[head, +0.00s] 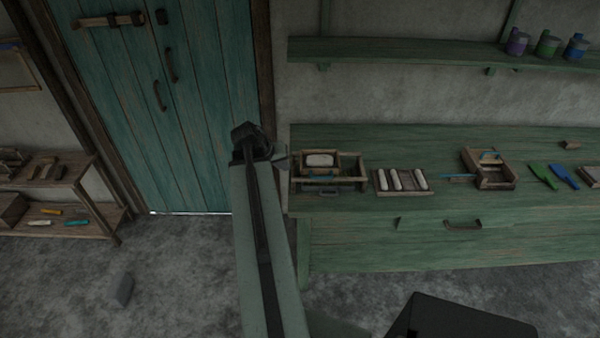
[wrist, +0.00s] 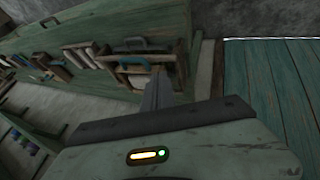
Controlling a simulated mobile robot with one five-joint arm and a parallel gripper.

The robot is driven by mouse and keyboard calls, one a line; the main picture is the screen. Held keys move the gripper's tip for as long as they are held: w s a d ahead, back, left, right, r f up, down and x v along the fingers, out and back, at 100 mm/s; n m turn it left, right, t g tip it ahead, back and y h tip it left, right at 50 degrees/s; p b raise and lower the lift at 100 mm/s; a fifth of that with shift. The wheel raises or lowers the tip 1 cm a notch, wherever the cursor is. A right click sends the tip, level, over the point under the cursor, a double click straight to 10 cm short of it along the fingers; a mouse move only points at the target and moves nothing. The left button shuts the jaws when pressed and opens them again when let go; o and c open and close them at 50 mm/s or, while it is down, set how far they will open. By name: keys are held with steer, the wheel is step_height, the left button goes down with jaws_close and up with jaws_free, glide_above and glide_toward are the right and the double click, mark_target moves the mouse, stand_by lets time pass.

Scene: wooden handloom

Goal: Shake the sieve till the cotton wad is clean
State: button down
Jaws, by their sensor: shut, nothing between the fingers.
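The sieve (head: 351,179) is a small wooden frame with a blue-grey handle at the left end of the green bench. The off-white cotton wad (head: 320,160) sits in it; specks on it are too small to make out. My gripper (head: 283,157) is just left of the sieve, near the bench's left end. In the wrist view my gripper's fingers (wrist: 157,90) are together and empty, in front of the wooden sieve frame (wrist: 160,72). I cannot tell whether they touch it. My arm hides nothing of the sieve in the head view.
Right of the sieve on the bench (head: 400,145) are a tray of white rolls (head: 403,181), a wooden box (head: 490,170), and green and blue tools (head: 555,176). A shelf with jars (head: 548,45) hangs above. A teal door (head: 200,100) stands left.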

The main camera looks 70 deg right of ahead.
steer(key=b+x, duration=0.2)
steer(key=x, duration=0.1)
steer(key=s+b+x, duration=0.1)
steer(key=b+x, duration=0.2)
steer(key=x, duration=0.1)
steer(key=s+b+x, duration=0.1)
steer(key=b+x, duration=0.2)
steer(key=x, duration=0.1)
steer(key=shift+s+d+r, duration=0.15)
steer(key=shift+d+r, duration=0.15)
steer(key=shift+s+d, duration=0.25)
steer(key=shift+s, duration=0.15)
